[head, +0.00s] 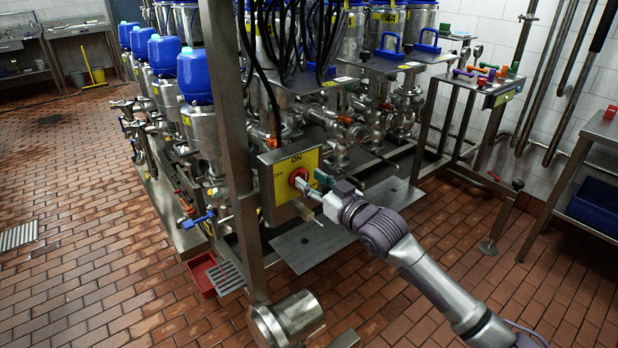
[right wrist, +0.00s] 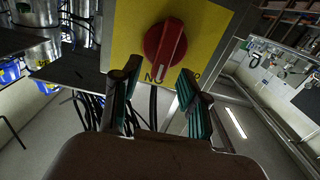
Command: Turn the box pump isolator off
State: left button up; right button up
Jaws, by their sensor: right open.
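The box pump isolator is a box with a yellow plate (head: 281,173) on a steel post, marked ON at the top and OFF at the left. Its red rotary knob (head: 298,177) sits at the plate's middle. My right gripper (head: 312,190) is in front of the plate. In the wrist view the right gripper (right wrist: 159,72) is open, its fingertips apart on either side of the knob's near end. Contact cannot be told. My left gripper is not in view.
The steel post (head: 228,130) stands beside the box. A steel stand with coloured handles (head: 488,80) is at the right.

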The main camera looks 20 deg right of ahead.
jog(key=shift+x, duration=0.8)
jog(key=shift+c, duration=0.6)
grip_shut()
